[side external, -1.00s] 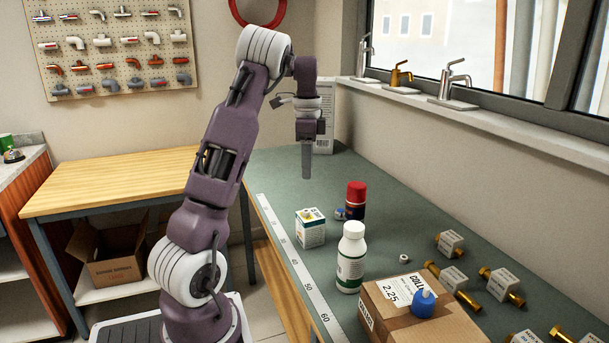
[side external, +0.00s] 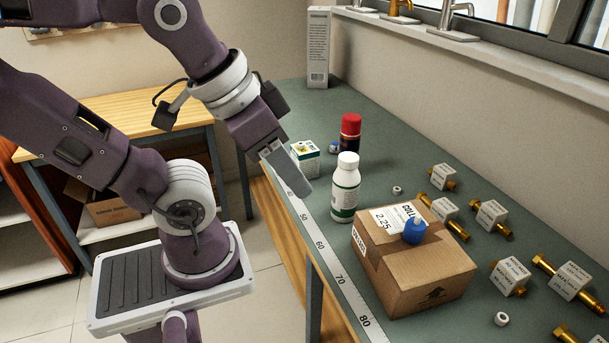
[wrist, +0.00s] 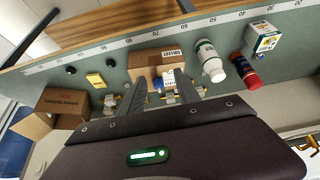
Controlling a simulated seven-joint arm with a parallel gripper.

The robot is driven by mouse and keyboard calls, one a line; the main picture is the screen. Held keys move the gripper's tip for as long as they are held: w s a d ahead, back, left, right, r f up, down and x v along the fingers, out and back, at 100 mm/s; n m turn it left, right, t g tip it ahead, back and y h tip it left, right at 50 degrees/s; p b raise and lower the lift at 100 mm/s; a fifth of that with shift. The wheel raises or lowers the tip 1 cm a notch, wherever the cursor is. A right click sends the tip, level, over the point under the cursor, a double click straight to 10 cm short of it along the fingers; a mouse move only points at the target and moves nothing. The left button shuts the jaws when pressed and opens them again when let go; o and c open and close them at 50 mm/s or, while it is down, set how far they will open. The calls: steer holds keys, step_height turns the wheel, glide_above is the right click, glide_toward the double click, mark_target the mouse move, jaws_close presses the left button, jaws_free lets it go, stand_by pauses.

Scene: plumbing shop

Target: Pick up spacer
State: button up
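One ring (side external: 397,190) is behind the cardboard box, right of the white bottle. The other ring (side external: 501,319) is near the front right, beside the brass fittings. I cannot pick out either ring clearly in the wrist view. My gripper (side external: 289,172) is in the air over the bench's left edge, left of the white bottle and apart from both rings. In the wrist view my gripper (wrist: 162,90) has its two fingers apart with nothing held between them.
A cardboard box (side external: 425,270) with a blue-capped item (side external: 414,232) on top stands mid-bench. A white bottle (side external: 345,190), a red-capped can (side external: 350,135) and a small carton (side external: 305,160) stand behind it. Several brass fittings with white blocks (side external: 490,213) lie at right.

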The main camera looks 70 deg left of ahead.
steer(key=shift+o, duration=0.5)
steer(key=n+g+y, duration=0.1)
steer(key=n+g, duration=0.4)
steer(key=n, duration=1.1)
glide_above(397, 189)
steer(key=f, duration=1.9)
steer(key=shift+d, duration=0.35)
steer(key=f, duration=0.7)
steer(key=shift+w+a+f, duration=0.1)
steer(key=shift+a+f, duration=0.15)
steer(key=shift+a, duration=0.05)
jaws_close()
